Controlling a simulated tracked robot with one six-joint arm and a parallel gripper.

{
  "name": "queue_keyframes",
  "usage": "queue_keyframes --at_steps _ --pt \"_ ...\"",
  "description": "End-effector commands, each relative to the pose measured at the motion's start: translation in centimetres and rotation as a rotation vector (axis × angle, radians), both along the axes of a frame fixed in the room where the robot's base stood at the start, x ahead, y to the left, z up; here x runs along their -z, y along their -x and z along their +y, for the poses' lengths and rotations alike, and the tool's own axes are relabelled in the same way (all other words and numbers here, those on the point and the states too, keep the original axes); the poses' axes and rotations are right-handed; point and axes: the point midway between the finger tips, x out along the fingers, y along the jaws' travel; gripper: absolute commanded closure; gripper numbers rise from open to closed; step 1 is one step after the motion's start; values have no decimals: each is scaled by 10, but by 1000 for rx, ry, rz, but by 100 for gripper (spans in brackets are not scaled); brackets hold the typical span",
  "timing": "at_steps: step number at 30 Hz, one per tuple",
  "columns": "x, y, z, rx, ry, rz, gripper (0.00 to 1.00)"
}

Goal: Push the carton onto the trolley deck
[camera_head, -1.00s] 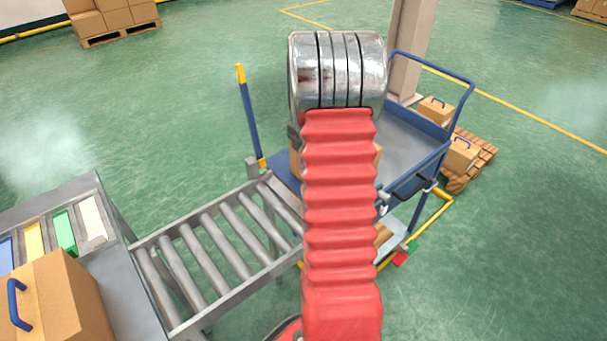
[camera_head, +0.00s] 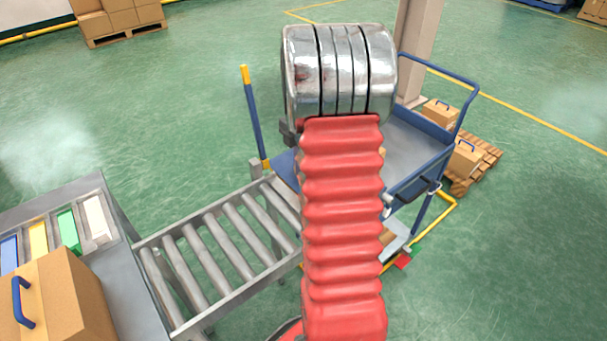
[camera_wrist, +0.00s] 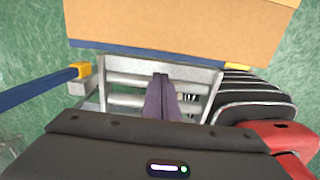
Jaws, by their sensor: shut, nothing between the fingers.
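The carton (camera_wrist: 180,25) is a plain brown box at the top of the wrist view. In the head view my arm hides nearly all of it. A blue edge (camera_wrist: 130,50) runs below the carton, with the roller conveyor's end on my side of it. The trolley (camera_head: 408,150) has a grey deck, blue rim and blue handle. The carton appears to be over its near part; how far on it sits is hidden. My gripper (camera_wrist: 160,82) is shut and empty, its dark fingers over the rollers, with a visible gap short of the carton. The head view hides my gripper.
The roller conveyor (camera_head: 220,245) leads from a grey bench (camera_head: 125,275) with another handled carton (camera_head: 55,300) to the trolley. A blue post with yellow tip (camera_head: 254,115) stands left of the trolley. A pillar (camera_head: 415,50) and a pallet with cartons (camera_head: 478,170) lie beyond.

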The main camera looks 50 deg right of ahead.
Motion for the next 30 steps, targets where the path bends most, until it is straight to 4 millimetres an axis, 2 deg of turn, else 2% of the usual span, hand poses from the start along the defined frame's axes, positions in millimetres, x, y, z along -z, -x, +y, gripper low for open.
queue_keyframes --at_steps 6,12,30 --pt "-38 0 0 -1 2 -3 100" --pt "-56 0 0 -1 0 0 100" --pt "-59 0 0 0 0 0 100"
